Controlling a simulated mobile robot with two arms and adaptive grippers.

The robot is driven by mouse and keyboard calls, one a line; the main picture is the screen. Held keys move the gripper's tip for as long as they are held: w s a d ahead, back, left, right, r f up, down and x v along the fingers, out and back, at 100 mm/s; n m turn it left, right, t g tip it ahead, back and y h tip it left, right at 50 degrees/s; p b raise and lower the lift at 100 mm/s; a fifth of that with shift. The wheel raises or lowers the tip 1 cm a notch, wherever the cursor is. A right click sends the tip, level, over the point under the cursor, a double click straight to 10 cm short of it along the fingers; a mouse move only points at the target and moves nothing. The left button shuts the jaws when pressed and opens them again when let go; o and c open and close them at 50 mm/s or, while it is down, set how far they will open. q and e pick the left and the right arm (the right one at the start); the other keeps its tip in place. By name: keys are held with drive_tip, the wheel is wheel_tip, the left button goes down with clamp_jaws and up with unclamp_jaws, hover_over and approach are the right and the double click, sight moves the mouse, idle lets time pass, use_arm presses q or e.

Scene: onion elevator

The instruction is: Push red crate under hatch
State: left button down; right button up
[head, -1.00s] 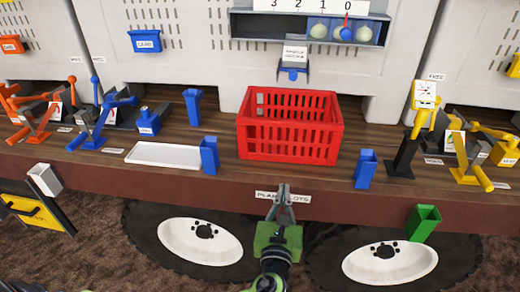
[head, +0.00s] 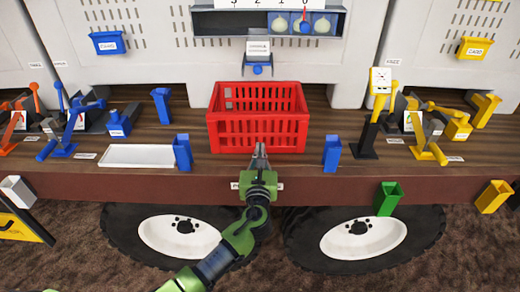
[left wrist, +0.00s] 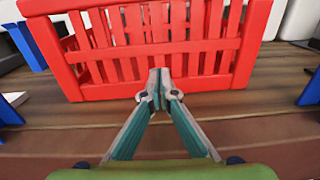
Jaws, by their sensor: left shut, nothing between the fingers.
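The red crate (head: 257,133) stands upright on the wooden deck, in front of the blue-tipped hatch spout (head: 258,68). It also fills the upper part of the left wrist view (left wrist: 100,85). My left gripper (head: 260,147) is shut and empty, with its fingertips pointing at the lower middle of the crate's front wall. In the left wrist view the closed fingertips (left wrist: 160,75) overlap the crate's front; I cannot tell whether they touch it. The crate looks empty through its slats. My right gripper is not in view.
Blue holders (head: 183,152) and (head: 332,153) stand left and right of the crate. A white tray (head: 136,156) lies at left. Yellow levers (head: 428,150) are at right, blue levers (head: 66,148) at left. A display shelf (head: 225,22) is above.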

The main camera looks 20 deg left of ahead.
use_arm(q)
drive_tip(key=shift+w+a, duration=0.1)
drive_tip(key=shift+w, duration=0.3)
drive_tip(key=shift+b+x, duration=0.35)
drive_tip(key=shift+x, duration=0.8)
drive_tip(key=shift+w+a, duration=0.1)
drive_tip(key=shift+w, duration=0.25)
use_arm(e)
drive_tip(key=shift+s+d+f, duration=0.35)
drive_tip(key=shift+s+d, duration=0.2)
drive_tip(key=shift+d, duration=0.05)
use_arm(q)
drive_tip(key=shift+s, duration=0.1)
